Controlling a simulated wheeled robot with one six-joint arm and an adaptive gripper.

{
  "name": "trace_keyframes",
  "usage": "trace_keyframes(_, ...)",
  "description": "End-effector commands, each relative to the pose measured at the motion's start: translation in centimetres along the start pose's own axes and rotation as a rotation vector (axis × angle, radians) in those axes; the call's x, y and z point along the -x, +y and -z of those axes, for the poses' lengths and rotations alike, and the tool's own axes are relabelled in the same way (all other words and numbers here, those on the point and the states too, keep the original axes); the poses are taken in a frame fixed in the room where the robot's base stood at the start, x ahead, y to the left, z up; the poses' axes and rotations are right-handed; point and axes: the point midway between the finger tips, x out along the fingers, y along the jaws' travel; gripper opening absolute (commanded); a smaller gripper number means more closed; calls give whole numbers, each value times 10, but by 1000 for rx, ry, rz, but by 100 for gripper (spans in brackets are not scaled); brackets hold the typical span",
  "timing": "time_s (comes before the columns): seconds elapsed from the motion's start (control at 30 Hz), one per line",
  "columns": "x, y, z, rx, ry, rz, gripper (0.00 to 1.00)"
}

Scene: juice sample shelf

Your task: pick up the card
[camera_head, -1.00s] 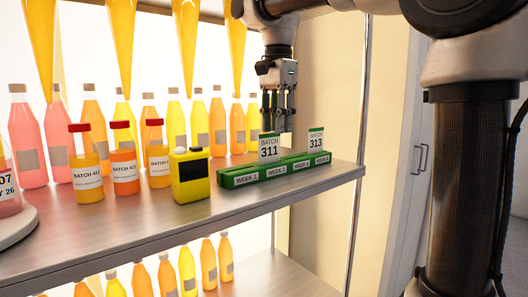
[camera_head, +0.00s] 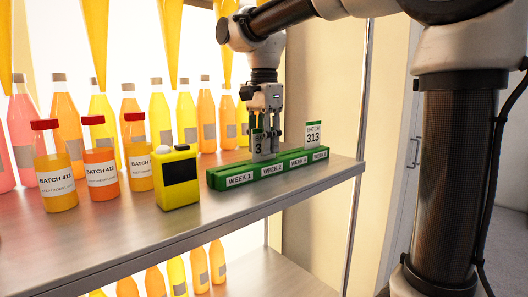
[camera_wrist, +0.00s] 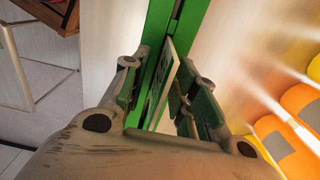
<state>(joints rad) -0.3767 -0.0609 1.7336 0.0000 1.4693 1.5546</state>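The green card holder (camera_head: 217,181) lies on the shelf with slots labelled WEEK 1 to WEEK 4. One card (camera_head: 258,148) stands upright near the WEEK 2 label, partly hidden by my gripper's finger; only a "3" reads clearly. A BATCH 313 card (camera_head: 314,135) stands near WEEK 4. My gripper (camera_head: 266,144) points down at the first card. In the wrist view, this card (camera_wrist: 166,80) stands between the two fingers of my gripper (camera_wrist: 160,95), with a visible gap on its left side. The fingers look open around it; contact on the right is unclear.
A yellow device (camera_head: 178,178) with a black panel stands left of the holder. Red-capped BATCH 412 bottles (camera_head: 101,170) are further left. More juice bottles (camera_head: 160,120) stand behind. The shelf front (camera_head: 250,212) is clear.

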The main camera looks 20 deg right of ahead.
Motion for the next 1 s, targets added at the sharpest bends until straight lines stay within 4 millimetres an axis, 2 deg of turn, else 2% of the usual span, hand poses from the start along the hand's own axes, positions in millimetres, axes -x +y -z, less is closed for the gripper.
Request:
trace_keyframes(0.27, -6, 0, 0, 0, 0, 0, 29)
trace_keyframes(0.43, -5, 0, 0, 0, 0, 0, 0)
trace_keyframes(0.83, -4, 0, 0, 0, 0, 1, 0)
trace_keyframes(1.0, 8, 0, 0, 0, 0, 3, 0)
